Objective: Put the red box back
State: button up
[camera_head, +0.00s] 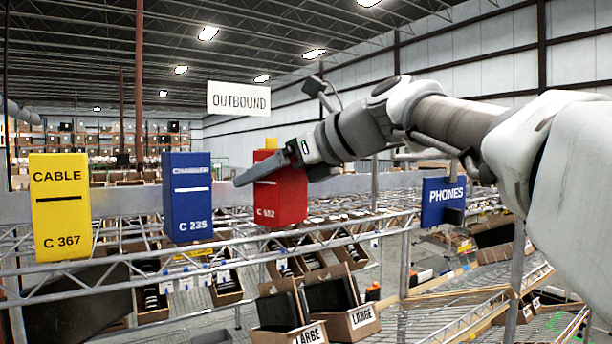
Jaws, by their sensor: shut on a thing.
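The red box (281,203) stands upright at the right end of a row of boxes, marked with a "C" number. My gripper (257,172) reaches in from the right and is shut on its upper part. One dark finger lies slanted across its front face and covers its upper lettering; the other finger is hidden. Whether its base touches the rack or hangs just above it, I cannot tell. A blue charger box (188,205), C 235, stands to its left with a gap. A yellow cable box (61,222), C 367, is farther left.
A metal wire rack (130,270) runs under the boxes. Tilted cartons sit lower, including two marked "LARGE" (352,312). An "OUTBOUND" sign (238,98) hangs above.

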jog(key=o, duration=1.2)
jog(key=shift+f, duration=0.1)
jog(key=shift+o, duration=0.2)
jog(key=v, duration=1.2)
jog(key=s+d+f+n+h, duration=0.4)
jog(key=f+n, duration=0.4)
jog(key=f, duration=0.4)
jog(key=s+d+f+n+h, duration=0.4)
jog(key=s+d+f+n, duration=0.2)
jog(key=f, duration=0.7)
jog(key=s+d+f+n+g+h, duration=0.1)
jog(key=s+d+f+n+h, duration=0.2)
jog(key=f+n, duration=0.7)
jog(key=s+d+f, duration=0.2)
jog(key=s, duration=0.2)
jog(key=shift+s+f+h, duration=0.2)
jog(key=shift+f+h, duration=0.15)
jog(key=shift+h, duration=0.05)
jog(key=shift+f, duration=0.1)
notch_tip(320, 180, down, 3)
jog(key=b, duration=0.4)
jog(key=shift+f, duration=0.2)
